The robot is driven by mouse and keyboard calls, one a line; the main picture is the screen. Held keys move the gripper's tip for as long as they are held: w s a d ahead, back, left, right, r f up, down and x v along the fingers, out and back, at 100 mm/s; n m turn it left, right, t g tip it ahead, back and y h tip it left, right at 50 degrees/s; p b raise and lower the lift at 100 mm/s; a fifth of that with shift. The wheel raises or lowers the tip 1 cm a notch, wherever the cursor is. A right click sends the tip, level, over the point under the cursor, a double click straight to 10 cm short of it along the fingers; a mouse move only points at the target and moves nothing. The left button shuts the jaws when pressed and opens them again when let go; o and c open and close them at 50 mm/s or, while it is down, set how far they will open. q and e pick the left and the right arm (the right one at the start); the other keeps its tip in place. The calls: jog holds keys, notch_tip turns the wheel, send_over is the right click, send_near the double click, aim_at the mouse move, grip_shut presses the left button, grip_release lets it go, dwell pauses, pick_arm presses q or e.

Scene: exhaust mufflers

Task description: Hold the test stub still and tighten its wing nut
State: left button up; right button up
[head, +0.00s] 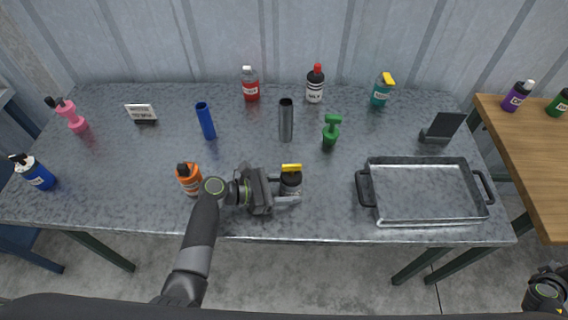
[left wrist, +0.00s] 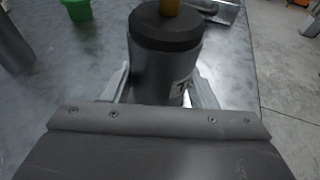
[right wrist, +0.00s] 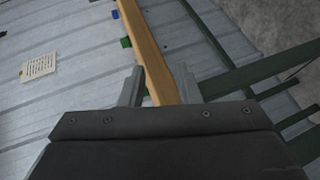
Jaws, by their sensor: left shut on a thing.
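The test stub (head: 291,184) is a short grey cylinder with a black top, standing upright near the table's front edge. Its yellow wing nut (head: 291,167) sits on top. In the left wrist view the stub (left wrist: 163,75) shows a white label, and the nut (left wrist: 169,6) is cut off by the top edge. My left gripper (head: 287,190) is shut on the stub, with one finger on each side of its body. My right gripper (right wrist: 160,77) is open and empty, away from the stub at the right, with a wooden table beyond its fingers.
An orange bottle (head: 189,179) stands left of the stub, close to my left arm. A green-handled object (head: 331,132) and a grey tube (head: 286,120) stand behind. A metal tray (head: 365,190) lies to the right. The wooden table (head: 530,150) stands at far right.

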jog(key=w+r+m+t+h, duration=0.1)
jog(key=w+r+t+h, duration=0.1)
jog(key=w+r, duration=0.7)
jog(key=w+a+m+g+y, duration=0.1)
jog(key=w+a+m+y, duration=0.5)
jog(key=w+a+m, duration=0.55)
jog(key=w+a+r+m+t+y, duration=0.1)
jog(key=w+a+r+m+y, duration=0.25)
jog(key=w+a, duration=0.4)
jog(key=w+a+r+m+t+y, duration=0.1)
jog(key=w+a+r+m+y, duration=0.15)
jog(key=w+a+y, duration=0.5)
jog(key=a+f+g+y, duration=0.15)
jog(key=a+y, duration=0.35)
jog(key=a, duration=1.4)
jog(key=s+a+r+g+y, duration=0.15)
jog(key=a+r+y, duration=0.35)
jog(key=a, duration=0.5)
jog(key=a+r+g+y, duration=0.2)
jog(key=a+r+y, duration=0.2)
jog(key=a, duration=0.6)
jog(key=m+g+y, duration=0.2)
jog(key=m+g, duration=0.1)
jog(key=g, duration=0.4)
send_near(284, 165)
jog(key=a, duration=0.6)
jog(key=s+a, duration=0.1)
jog(key=a, duration=0.3)
